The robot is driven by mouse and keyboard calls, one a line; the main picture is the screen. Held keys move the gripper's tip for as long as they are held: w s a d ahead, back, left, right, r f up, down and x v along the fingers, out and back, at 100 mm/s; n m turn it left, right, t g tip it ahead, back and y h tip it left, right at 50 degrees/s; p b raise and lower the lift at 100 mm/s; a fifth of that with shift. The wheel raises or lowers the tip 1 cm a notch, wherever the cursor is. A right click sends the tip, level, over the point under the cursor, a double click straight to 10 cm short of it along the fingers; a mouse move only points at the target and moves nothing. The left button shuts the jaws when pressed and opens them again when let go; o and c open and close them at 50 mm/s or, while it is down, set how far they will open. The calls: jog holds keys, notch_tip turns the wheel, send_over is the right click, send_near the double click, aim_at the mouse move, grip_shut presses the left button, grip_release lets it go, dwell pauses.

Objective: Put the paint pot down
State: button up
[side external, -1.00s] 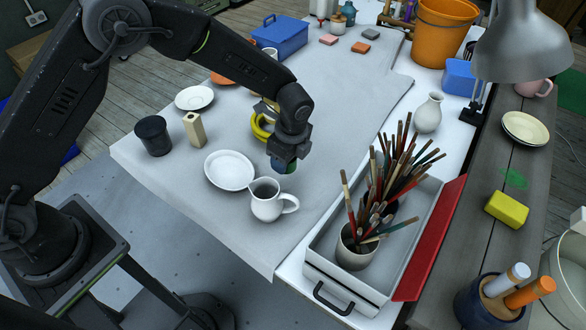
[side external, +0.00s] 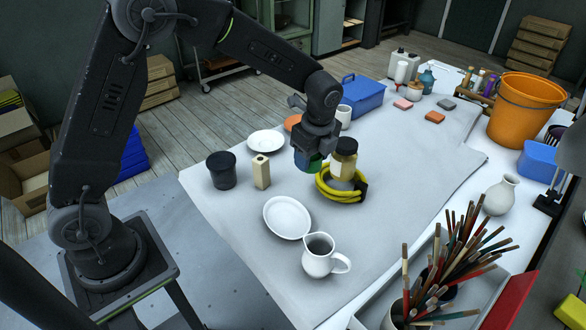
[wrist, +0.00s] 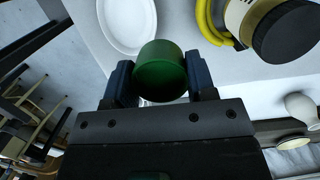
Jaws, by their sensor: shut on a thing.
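The paint pot (wrist: 160,70) is a small green cylinder between the two blue fingertips in the wrist view. My gripper (wrist: 160,76) is shut on it. In the side view my gripper (side external: 308,162) points down, just left of the yellow coil, and only a little of the green pot (side external: 317,163) shows. The pot appears to be above the grey cloth (side external: 400,190), but I cannot tell the exact gap. Its underside is hidden in the wrist view.
A white oval plate (side external: 287,217) and white jug (side external: 321,257) stand in front. A yellow coil (side external: 326,188) surrounds a black-lidded jar (side external: 344,160) at right. A wooden block (side external: 261,172) and black pot (side external: 221,171) stand left.

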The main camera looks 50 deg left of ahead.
jog(key=a, duration=2.6)
send_over(289, 165)
jog(key=f, duration=1.1)
jog(key=shift+s+d+f, duration=0.15)
jog(key=shift+s+f, duration=0.15)
jog(key=shift+f, duration=0.05)
jog(key=shift+w+d+f, duration=0.25)
jog(key=shift+f, duration=1.9)
jog(key=shift+f, duration=0.15)
jog(key=o, duration=0.9)
